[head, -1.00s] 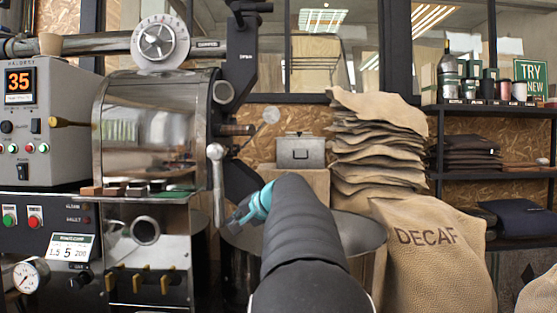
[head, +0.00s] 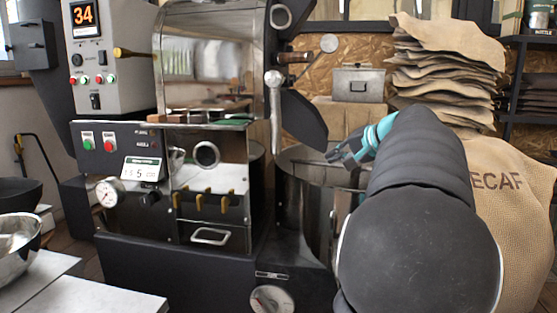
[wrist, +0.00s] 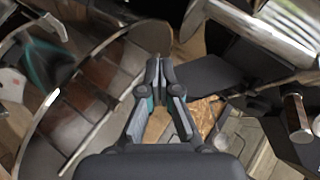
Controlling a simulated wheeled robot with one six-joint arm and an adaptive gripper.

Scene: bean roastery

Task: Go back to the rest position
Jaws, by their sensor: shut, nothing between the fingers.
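My gripper (head: 346,157) is in the head view, in front of the metal cooling bin (head: 310,175) of the roaster, near its rim. Part of it is hidden by my own dark arm, which fills the lower right. In the wrist view my gripper (wrist: 158,72) has its two fingers together at the tips, with nothing between them. The curved rim of the bin (wrist: 40,125) shows to its left there.
The roaster (head: 205,140) with its control panel stands left of my arm. A burlap sack (head: 510,200) and a stack of folded sacks (head: 440,65) are at right. A metal box (head: 358,83) stands behind the bin. A metal bowl (head: 18,240) is at the lower left.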

